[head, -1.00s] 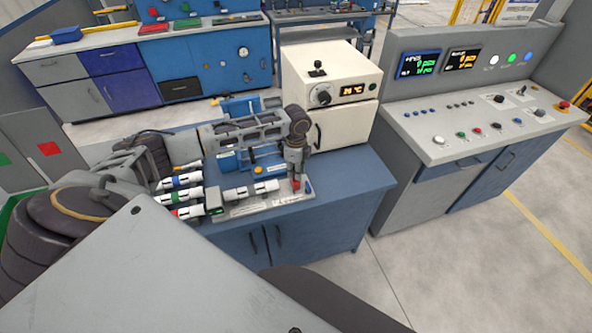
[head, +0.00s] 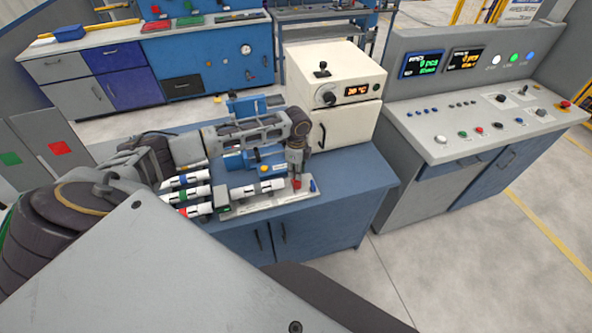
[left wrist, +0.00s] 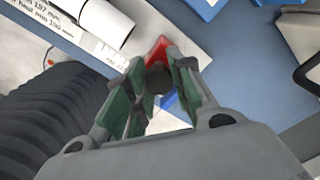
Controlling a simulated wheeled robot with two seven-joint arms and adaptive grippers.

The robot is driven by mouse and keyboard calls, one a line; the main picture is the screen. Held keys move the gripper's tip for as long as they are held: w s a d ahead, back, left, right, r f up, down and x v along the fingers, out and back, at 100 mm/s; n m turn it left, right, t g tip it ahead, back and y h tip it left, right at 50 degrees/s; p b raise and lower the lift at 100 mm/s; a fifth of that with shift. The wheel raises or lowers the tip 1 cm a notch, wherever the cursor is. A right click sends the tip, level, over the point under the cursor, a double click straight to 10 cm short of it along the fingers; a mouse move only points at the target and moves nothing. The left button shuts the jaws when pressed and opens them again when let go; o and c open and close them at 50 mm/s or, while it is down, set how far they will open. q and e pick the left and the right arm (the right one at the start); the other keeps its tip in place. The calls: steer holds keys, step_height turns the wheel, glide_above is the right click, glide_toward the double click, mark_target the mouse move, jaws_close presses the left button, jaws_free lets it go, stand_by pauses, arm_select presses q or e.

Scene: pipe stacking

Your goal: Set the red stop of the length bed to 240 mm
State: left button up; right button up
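The length bed (head: 268,201) is a pale rail along the front of the blue bench, with a white pipe (head: 262,187) lying on it. Its red stop (head: 297,184) sits near the right end. My left gripper (head: 295,170) points down over the stop. In the left wrist view the red stop (left wrist: 157,48) shows at the fingertips. A dark round knob sits between the green-padded fingers (left wrist: 160,78), which look closed on it. The scale lettering is partly in view, but the stop's reading cannot be made out. My right gripper is out of view.
Several white pipes with coloured bands (head: 186,195) lie left of the bed. A blue fixture (head: 247,158) and a cream oven (head: 335,85) stand behind. A control console (head: 470,120) is at right.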

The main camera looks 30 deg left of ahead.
arm_select(q)
steer(key=o, duration=0.4)
steer(key=shift+s, duration=0.1)
steer(key=shift+r, duration=0.15)
step_height(320, 180, up, 12)
steer(key=shift+f, duration=0.15)
stand_by(0.4)
steer(key=shift+f, duration=0.1)
stand_by(0.5)
